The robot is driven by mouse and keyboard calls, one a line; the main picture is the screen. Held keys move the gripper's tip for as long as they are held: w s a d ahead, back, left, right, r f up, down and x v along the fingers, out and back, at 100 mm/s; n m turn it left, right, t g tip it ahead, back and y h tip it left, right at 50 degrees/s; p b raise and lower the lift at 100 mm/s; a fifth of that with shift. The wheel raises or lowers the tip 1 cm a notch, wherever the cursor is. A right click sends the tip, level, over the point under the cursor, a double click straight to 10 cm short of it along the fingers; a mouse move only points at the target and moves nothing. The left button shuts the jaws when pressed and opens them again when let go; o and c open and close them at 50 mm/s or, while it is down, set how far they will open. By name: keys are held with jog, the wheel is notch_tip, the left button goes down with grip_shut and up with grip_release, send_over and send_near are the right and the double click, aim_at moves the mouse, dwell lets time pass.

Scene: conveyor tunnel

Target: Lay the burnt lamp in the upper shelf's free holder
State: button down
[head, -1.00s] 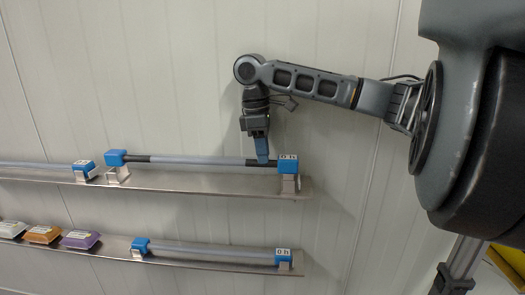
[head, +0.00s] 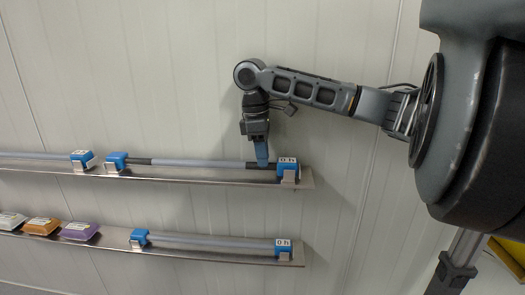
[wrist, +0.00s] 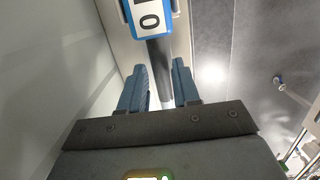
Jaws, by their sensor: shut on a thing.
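The burnt lamp (head: 200,162) is a pale tube with blackened ends and blue end caps. It lies along the upper shelf (head: 220,181), level with it, its caps at the two grey holders. The left cap (head: 116,161) sits low at its holder; the right cap, marked "0 h" (head: 287,163), sits at the right holder (head: 289,179). Whether both caps are fully seated I cannot tell. My gripper (head: 262,163) points down and is shut on the lamp's dark right end. In the wrist view the dark tube (wrist: 160,72) runs between the fingers (wrist: 160,85), below the labelled cap (wrist: 150,18).
Another lamp (head: 30,156) lies on the upper shelf at left. The lower shelf (head: 180,249) bears a lamp (head: 210,242) with a "0 h" cap, plus white, orange (head: 42,226) and purple (head: 79,231) packs at left. A pale panelled wall stands behind.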

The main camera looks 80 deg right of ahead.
jog(key=c, duration=0.7)
grip_release()
jog(key=shift+c, duration=0.2)
jog(key=shift+w+r+b, duration=0.1)
jog(key=shift+w+r, duration=0.1)
jog(key=shift+r, duration=1.1)
jog(key=shift+w+r+b, duration=0.15)
jog(key=shift+r, duration=1.1)
jog(key=shift+w+r+b, duration=0.1)
jog(key=shift+w+r, duration=0.1)
jog(key=shift+r, duration=1.1)
